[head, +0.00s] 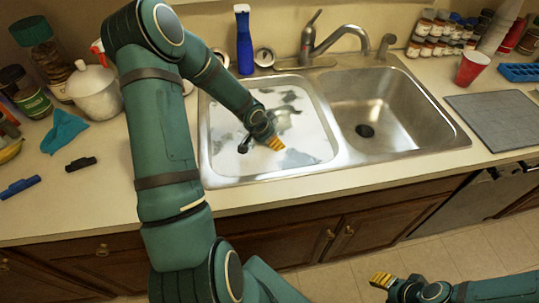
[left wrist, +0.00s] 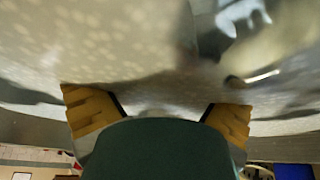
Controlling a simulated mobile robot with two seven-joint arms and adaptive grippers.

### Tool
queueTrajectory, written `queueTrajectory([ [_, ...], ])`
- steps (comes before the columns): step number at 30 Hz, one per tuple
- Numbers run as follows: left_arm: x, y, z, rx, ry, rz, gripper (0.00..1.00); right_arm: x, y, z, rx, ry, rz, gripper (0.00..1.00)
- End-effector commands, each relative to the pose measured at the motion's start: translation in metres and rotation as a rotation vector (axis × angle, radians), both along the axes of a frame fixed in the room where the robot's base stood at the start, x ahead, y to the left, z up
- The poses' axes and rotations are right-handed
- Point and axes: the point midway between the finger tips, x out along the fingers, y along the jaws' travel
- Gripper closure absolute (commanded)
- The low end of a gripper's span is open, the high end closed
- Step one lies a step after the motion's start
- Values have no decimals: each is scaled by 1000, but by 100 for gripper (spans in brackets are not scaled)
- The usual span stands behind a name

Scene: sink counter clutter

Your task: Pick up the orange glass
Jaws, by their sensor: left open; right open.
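I cannot make out an orange glass in either view. My left gripper (head: 260,143) is over the left sink basin (head: 218,160), pointing down at its pale, mottled contents. In the left wrist view its two yellow finger pads stand apart, so this gripper (left wrist: 163,112) is open with nothing seen between them. A blurred grey and white surface fills the view beyond the fingers. My right gripper (head: 384,283) is low at the bottom right, in front of the cabinets and over the floor, open; I see nothing in it.
The right basin (head: 385,108) looks empty. A faucet (head: 325,42) and a blue bottle (head: 244,40) stand behind the sink. A red cup (head: 472,68) and a grey mat (head: 500,118) are at right.

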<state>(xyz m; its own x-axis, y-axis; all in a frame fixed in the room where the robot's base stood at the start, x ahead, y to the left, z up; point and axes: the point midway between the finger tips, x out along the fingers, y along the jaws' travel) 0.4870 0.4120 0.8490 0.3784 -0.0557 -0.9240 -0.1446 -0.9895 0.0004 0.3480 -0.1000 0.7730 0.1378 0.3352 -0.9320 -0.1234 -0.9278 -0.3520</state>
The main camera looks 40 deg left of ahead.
Motion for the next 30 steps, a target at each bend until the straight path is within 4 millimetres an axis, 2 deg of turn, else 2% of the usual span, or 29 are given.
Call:
queueTrajectory([
  [1,3,0,-10,0,0,0,0,-1,0,-6,0,2,2,53],
  [4,7,-1,-17,0,0,0,0,-2,0,-8,1,5,3,53],
  [12,8,0,-18,1,0,1,0,-3,0,-8,2,7,5,53],
  [13,8,0,-18,1,0,1,4,-3,0,-8,2,7,5,53],
  [14,8,0,-18,1,0,1,14,-3,0,-8,2,7,5,53],
  [18,8,0,-18,1,0,1,63,-3,0,-8,2,7,5,53],
  [21,8,0,-19,1,0,1,71,-3,0,-8,2,7,5,53],
  [30,8,0,-18,0,-1,1,72,-3,0,-8,2,6,4,53],
])
